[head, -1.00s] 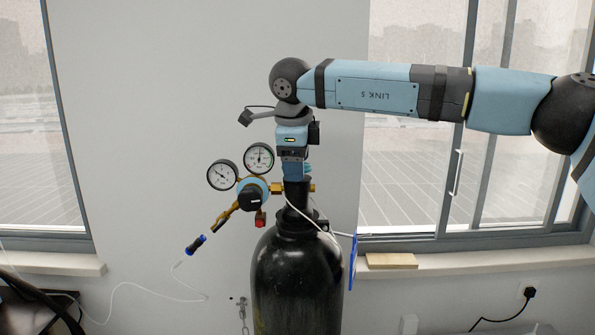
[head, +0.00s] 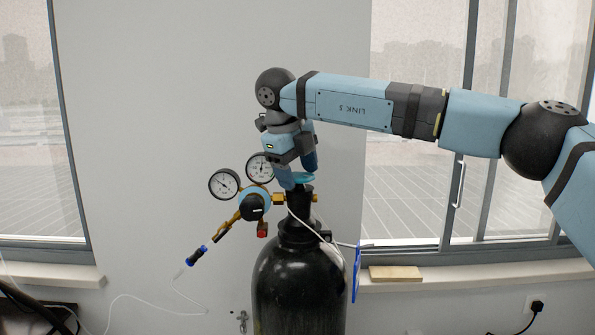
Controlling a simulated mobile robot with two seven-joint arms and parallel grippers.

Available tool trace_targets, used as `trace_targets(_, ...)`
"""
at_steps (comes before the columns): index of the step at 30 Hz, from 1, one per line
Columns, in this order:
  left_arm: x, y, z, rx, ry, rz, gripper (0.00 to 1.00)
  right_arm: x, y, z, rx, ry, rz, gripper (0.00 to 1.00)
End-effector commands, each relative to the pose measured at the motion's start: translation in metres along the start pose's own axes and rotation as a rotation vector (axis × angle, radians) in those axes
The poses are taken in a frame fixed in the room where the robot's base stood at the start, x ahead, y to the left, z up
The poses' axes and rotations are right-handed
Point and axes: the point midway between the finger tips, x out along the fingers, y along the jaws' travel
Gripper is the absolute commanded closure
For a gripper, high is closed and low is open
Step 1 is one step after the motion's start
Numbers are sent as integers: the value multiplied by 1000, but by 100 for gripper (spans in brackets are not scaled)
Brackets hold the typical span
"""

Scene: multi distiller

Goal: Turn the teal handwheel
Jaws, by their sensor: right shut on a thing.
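The teal handwheel (head: 304,177) sits on top of the black gas cylinder's (head: 300,285) valve, and only part of its rim shows. My right gripper (head: 297,175) reaches down onto it from above, with its blue fingers on either side of the wheel. It is shut on the handwheel, and the fingers hide much of it. My left gripper is not in view.
A brass regulator (head: 254,204) with two round gauges stands left of the valve, close to my right gripper. A white cable (head: 303,220) hangs around the cylinder's neck. A wooden block (head: 395,273) lies on the right window sill.

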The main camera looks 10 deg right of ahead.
Motion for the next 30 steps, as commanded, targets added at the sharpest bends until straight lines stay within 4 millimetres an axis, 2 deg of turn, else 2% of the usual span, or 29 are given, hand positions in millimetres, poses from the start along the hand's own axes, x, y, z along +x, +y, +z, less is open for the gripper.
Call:
trace_targets(12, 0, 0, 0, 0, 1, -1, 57, -1, -1, 0, 9, 0, 0, 61)
trace_targets(13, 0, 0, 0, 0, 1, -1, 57, -1, -1, 0, 9, 0, 0, 35)
trace_targets(16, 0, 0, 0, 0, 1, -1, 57, -1, -1, 0, 8, 0, 0, 14)
trace_targets(25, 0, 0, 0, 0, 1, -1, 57, -2, 0, 0, 7, 1, 0, 14)
trace_targets(30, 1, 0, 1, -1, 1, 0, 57, -20, 0, 1, 7, -2, 0, 14)
